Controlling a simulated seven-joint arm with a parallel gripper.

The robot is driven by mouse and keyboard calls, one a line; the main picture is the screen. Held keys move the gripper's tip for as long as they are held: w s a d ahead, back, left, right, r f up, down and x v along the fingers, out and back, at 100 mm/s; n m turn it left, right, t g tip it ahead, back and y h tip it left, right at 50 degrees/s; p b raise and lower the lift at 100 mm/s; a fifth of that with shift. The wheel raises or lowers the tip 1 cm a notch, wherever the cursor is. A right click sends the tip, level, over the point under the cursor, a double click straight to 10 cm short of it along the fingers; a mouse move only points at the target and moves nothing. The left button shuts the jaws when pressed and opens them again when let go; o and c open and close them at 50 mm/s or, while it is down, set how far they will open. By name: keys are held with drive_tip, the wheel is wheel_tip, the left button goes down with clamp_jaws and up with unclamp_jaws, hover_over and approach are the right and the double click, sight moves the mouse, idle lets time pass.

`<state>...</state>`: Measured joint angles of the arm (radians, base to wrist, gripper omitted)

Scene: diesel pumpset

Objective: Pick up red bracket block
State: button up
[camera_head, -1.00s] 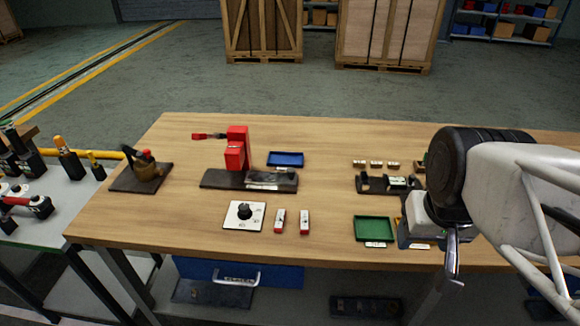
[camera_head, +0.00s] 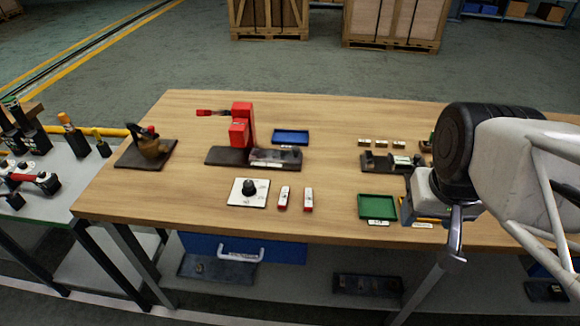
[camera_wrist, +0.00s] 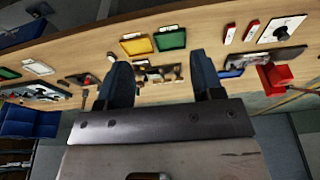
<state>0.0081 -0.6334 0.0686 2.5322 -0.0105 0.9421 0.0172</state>
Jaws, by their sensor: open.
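A red bracket block (camera_head: 242,124) stands upright on a dark base plate (camera_head: 226,156) at the left middle of the wooden table. A thin red-tipped lever (camera_head: 208,113) sticks out to its left. In the wrist view the red block (camera_wrist: 274,80) is at the right, outside my jaws. My gripper (camera_wrist: 160,60) is open with its two dark fingers apart. Nothing is seen held between them. In the head view my arm hangs over the right side of the table, far from the red block, and the fingers are not clearly seen there.
A blue tray (camera_head: 290,137) sits right of the block. A white dial panel (camera_head: 249,193) and two red-white pieces lie in front. A green tray (camera_head: 377,207) and a dark fixture (camera_head: 376,163) are at the right. A brown part on a dark plate (camera_head: 145,155) is at left.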

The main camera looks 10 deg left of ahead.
drive_tip(key=shift+c, duration=0.5)
drive_tip(key=w+a+f+g, duration=0.1)
drive_tip(key=w+a+f, duration=0.1)
drive_tip(key=w+a, duration=0.4)
drive_tip(key=w+a+f, duration=0.3)
drive_tip(key=w+a, duration=0.1)
drive_tip(key=w, duration=0.5)
drive_tip(key=shift+g, duration=0.8)
drive_tip(key=w+a+f, duration=0.3)
drive_tip(key=a+f, duration=0.1)
drive_tip(key=a, duration=0.1)
drive_tip(key=w+a+f, duration=0.3)
drive_tip(key=a+f, duration=0.1)
drive_tip(key=a, duration=0.1)
drive_tip(key=w+a+f, duration=0.3)
drive_tip(key=a+f, duration=0.1)
drive_tip(key=a, duration=0.2)
drive_tip(key=shift+w, duration=0.2)
drive_tip(key=shift+w+a+f, duration=0.1)
drive_tip(key=shift+a+f, duration=0.1)
drive_tip(key=shift+a, duration=0.05)
